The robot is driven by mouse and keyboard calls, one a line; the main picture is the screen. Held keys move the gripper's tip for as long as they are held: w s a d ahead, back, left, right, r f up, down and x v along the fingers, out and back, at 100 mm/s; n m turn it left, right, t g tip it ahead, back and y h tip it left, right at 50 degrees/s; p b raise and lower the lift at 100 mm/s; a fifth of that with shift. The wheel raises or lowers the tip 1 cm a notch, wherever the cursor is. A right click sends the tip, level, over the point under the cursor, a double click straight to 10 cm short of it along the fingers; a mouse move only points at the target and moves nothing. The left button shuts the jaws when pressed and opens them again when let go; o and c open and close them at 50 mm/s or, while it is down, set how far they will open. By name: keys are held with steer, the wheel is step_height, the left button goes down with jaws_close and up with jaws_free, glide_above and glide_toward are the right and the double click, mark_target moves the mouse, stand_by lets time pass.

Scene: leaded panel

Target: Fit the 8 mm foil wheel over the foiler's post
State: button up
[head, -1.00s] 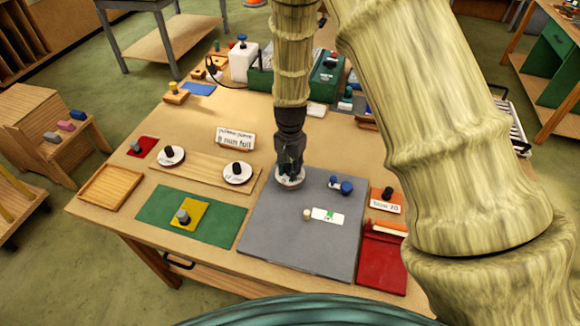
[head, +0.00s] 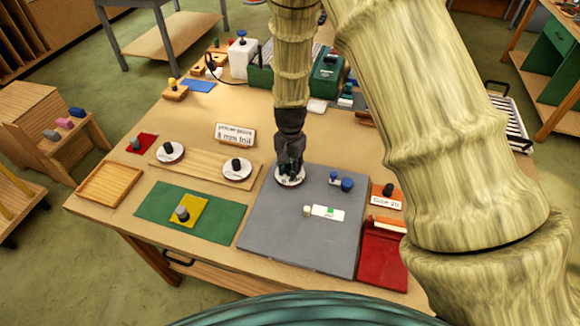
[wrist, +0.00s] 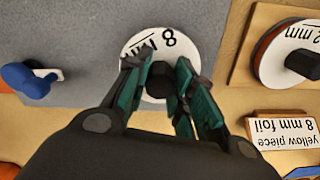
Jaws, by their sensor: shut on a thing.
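The 8 mm foil wheel is a white disc (head: 283,182) with a black knob, over the grey mat near its upper left edge. In the wrist view the disc (wrist: 148,42) reads "8 M…" upside down. My gripper (head: 290,170) points down and is shut on the knob (wrist: 160,78), one finger each side. I cannot tell whether the disc touches the mat. A small blue and white device (head: 343,183) lies on the mat right of the wheel; it also shows in the wrist view (wrist: 28,80). I cannot clearly make out the foiler's post.
Two more white wheels (head: 170,153) (head: 237,170) with black knobs sit on a wooden board. A sign (head: 235,135) reads "yellow piece 8 mm foil". A beige knob and white card (head: 328,213) lie on the grey mat (head: 295,245). A yellow piece (head: 192,207) lies on a green mat.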

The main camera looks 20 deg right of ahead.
mark_target(290, 166)
steer(key=shift+f, duration=0.1)
steer(key=o, duration=1)
steer(key=shift+o, duration=0.2)
step_height(290, 166, up, 12)
stand_by(0.4)
